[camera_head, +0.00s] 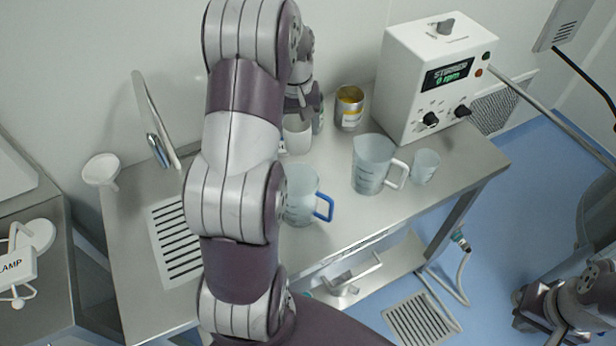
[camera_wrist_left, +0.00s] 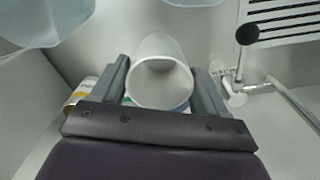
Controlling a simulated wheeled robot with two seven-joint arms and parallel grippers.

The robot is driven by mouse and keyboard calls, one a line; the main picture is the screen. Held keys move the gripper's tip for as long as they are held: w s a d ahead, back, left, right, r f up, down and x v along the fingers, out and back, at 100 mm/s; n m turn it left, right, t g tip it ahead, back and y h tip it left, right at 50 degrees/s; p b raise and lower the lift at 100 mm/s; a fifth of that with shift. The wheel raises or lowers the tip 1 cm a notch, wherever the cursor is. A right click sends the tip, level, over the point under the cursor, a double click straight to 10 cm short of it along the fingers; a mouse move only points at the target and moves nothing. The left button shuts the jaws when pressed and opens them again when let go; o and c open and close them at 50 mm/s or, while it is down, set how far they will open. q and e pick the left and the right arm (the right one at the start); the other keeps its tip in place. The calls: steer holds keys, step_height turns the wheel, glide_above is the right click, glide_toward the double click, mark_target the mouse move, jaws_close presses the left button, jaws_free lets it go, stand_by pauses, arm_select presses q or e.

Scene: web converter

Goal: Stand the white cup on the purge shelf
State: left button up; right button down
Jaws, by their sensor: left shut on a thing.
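The white cup (camera_head: 297,136) is at the back of the steel bench (camera_head: 335,233), partly hidden behind my left arm. My left gripper (camera_head: 303,100) reaches down to it from above. In the left wrist view the white cup (camera_wrist_left: 160,50) sits between the two fingers of my left gripper (camera_wrist_left: 162,80), which is shut on it, its open mouth showing. I cannot tell whether its base touches the bench. No shelf is labelled as the purge shelf; a lower steel shelf (camera_head: 395,258) shows under the bench front. My right gripper (camera_head: 530,304) is far right, its fingers unclear.
A blue-handled jug (camera_head: 300,205), a white-handled jug (camera_head: 368,165) and a small beaker (camera_head: 425,166) stand on the bench. A yellow can (camera_head: 349,107) is close to the gripper. A control box (camera_head: 435,80) stands back right, a slotted grille (camera_head: 172,245) and tap (camera_head: 157,145) left.

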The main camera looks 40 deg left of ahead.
mark_target(297, 140)
arm_select(q)
steer(key=f, duration=0.4)
steer(key=w+a+f+p, duration=0.1)
steer(key=f, duration=0.1)
steer(key=shift+f, duration=0.25)
steer(key=f, duration=0.3)
steer(key=f+p, duration=0.1)
steer(key=f, duration=0.1)
steer(key=shift+s+d, duration=0.25)
steer(key=shift+s, duration=0.05)
steer(key=shift+w+a+f, duration=0.15)
steer(key=shift+f, duration=0.05)
arm_select(e)
steer(key=shift+w+a+r, duration=0.35)
steer(key=shift+w+r, duration=0.05)
steer(key=shift+r, duration=0.05)
arm_select(q)
steer(key=shift+f, duration=0.1)
arm_select(e)
steer(key=shift+f, duration=0.1)
arm_select(q)
steer(key=o, duration=1.1)
